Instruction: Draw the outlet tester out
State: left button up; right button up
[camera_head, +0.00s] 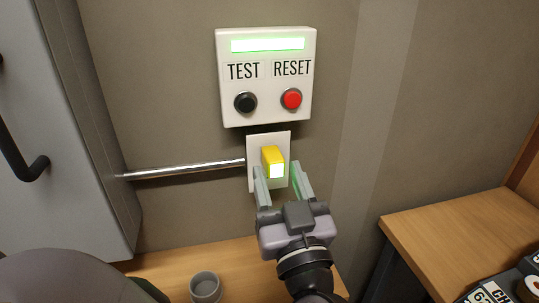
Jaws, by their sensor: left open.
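The outlet tester (270,156) is a small yellow block with a bright, lit end face. It sits in the white outlet plate (254,181) on the wall, below the white TEST/RESET box (265,80). My left gripper (279,178) is in front of the plate, its two grey fingers apart, one on each side of the tester's lower part. I cannot tell whether the fingers touch it. My right gripper is not in view.
A metal conduit (185,170) runs left from the plate towards a grey cabinet (65,120). A grey cup (206,288) stands on the wooden surface (165,268) below. Another wooden surface (445,232) at right holds dark items at its corner.

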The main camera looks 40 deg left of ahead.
pick_arm(q)
grip_shut()
jog(key=shift+s+d, duration=0.1)
jog(key=shift+d, duration=0.05)
